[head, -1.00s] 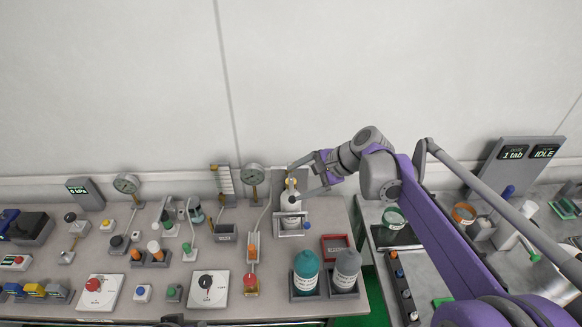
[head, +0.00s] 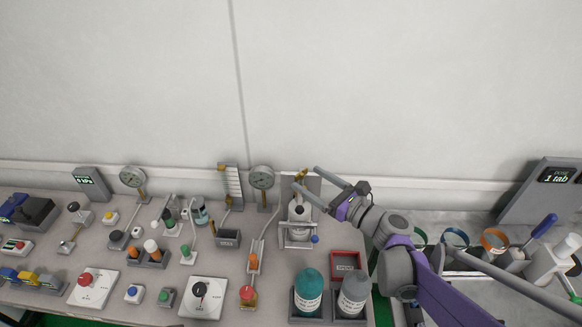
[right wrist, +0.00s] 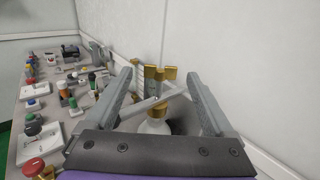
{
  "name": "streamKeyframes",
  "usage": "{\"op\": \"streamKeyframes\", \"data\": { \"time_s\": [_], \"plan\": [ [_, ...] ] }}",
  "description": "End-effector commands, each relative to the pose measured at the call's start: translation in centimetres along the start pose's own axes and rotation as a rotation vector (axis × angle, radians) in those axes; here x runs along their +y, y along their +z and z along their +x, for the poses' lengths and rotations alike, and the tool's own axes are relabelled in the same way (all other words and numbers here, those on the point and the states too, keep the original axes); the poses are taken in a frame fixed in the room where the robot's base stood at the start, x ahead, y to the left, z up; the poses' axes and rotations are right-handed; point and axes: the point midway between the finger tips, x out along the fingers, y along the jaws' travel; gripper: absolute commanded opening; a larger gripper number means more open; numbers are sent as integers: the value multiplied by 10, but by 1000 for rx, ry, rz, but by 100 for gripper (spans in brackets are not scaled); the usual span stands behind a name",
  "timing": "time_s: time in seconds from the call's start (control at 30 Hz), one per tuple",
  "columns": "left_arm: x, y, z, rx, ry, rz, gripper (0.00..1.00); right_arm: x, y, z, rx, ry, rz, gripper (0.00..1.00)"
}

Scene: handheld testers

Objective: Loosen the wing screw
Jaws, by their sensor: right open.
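The wing screw (head: 301,174) is a small gold part with wings, at the top of a grey stand with a white-and-grey vessel (head: 299,211), near the wall. In the right wrist view the wing screw (right wrist: 160,73) shows its gold wings between my finger ends, with clear space on both sides. My right gripper (head: 307,178) reaches in from the right and is open, one finger on each side of the screw. I see no contact. A gold cap (right wrist: 158,109) on the white vessel shows below the screw. My left gripper is not in view.
A round gauge (head: 262,177) stands close left of the stand. A red tray (head: 345,262), a teal bottle (head: 309,284) and a grey bottle (head: 354,290) are in front. The wall (head: 400,90) is close behind. Many testers crowd the bench to the left.

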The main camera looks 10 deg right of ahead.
Motion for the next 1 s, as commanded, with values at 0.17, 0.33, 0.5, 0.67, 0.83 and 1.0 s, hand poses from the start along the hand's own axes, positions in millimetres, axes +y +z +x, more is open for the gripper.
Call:
{"op": "streamKeyframes", "data": {
  "time_s": [0.17,0.33,0.5,0.67,0.83,1.0],
  "plan": [
    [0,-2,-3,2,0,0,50,1,1,36,0,4,-2,88],
    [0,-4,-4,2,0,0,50,0,0,59,1,2,-3,88],
    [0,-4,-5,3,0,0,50,0,0,69,1,1,-3,88],
    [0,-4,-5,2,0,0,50,0,0,70,2,0,-3,88],
    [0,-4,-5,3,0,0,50,0,0,70,2,1,-3,77],
    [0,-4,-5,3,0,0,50,0,0,70,2,1,-4,46]
  ]
}}
